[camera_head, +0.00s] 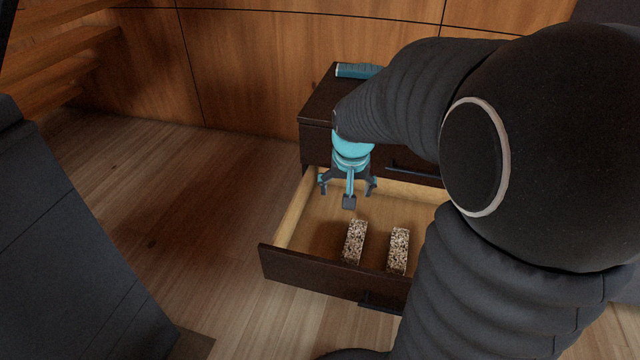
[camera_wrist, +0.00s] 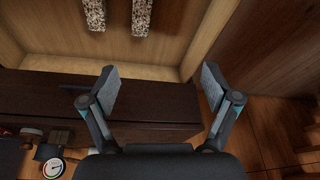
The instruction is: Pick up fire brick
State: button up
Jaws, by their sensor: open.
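Two speckled, light-and-dark bricks lie apart, side by side, in an open drawer (camera_head: 290,215). The left brick is in the head view (camera_head: 355,242), and the right brick (camera_head: 398,250) is beside it. Both also show at the top edge of the wrist view, as one brick (camera_wrist: 94,14) and another brick (camera_wrist: 141,16), cut off by the frame. I cannot tell which one is meant. My gripper (camera_head: 348,190) is open and empty, pointing down over the rear left of the drawer, behind the bricks. In the wrist view its fingers (camera_wrist: 158,87) are spread wide, with neither touching a brick.
The dark cabinet (camera_head: 318,108) stands behind the drawer, with a teal object (camera_head: 358,71) on top. A round gauge (camera_wrist: 53,167) shows at lower left in the wrist view. Drawer walls surround the bricks. Wooden floor (camera_head: 150,210) is clear to the left.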

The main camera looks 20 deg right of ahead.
jog(key=w+d+f+m+g+b, duration=0.1)
jog(key=w+d+f, duration=0.25)
jog(key=f, duration=0.45)
jog(key=w+d+f+m+b, duration=0.1)
jog(key=w+d+f, duration=0.25)
jog(key=f, duration=0.35)
jog(key=b, duration=0.2)
send_over(355, 237)
jog(key=shift+m+g, duration=0.4)
jog(key=f, duration=1.2)
jog(key=shift+s+a, duration=0.25)
jog(key=shift+s, duration=0.05)
jog(key=shift+w+d+f+b, duration=0.1)
jog(key=shift+w+f+b, duration=0.1)
jog(key=shift+f, duration=1.35)
jog(key=shift+w+d+f+b, duration=0.1)
jog(key=shift+f+b, duration=0.05)
jog(key=shift+f, duration=1.4)
grip_shut()
